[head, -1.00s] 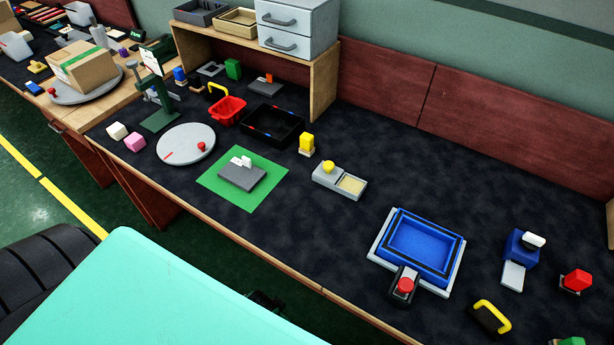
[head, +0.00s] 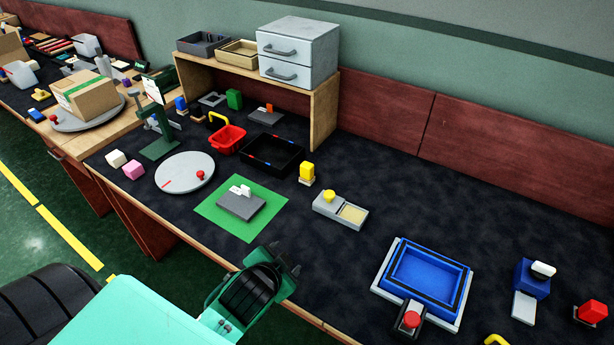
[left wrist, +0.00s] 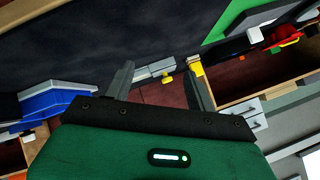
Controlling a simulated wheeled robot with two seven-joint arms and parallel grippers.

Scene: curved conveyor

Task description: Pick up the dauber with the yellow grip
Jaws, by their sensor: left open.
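The dauber's round yellow grip (head: 329,195) stands at the left end of a grey tray (head: 325,209) with a pale yellow pad at its right end. In the left wrist view the yellow grip (left wrist: 167,77) shows small and distant between my fingers, with the grey tray (left wrist: 144,74) beside it. My left gripper (head: 285,259) is open and empty near the table's front edge, left of and nearer than the dauber, apart from it. It also shows in the left wrist view (left wrist: 160,83). My right gripper is not in view.
A yellow-topped block (head: 307,170) stands just behind the tray. A green mat (head: 212,210) with a grey block (head: 240,206) lies to the left. A blue tray (head: 450,308) is at the right. Dark tabletop between the gripper and the dauber is clear.

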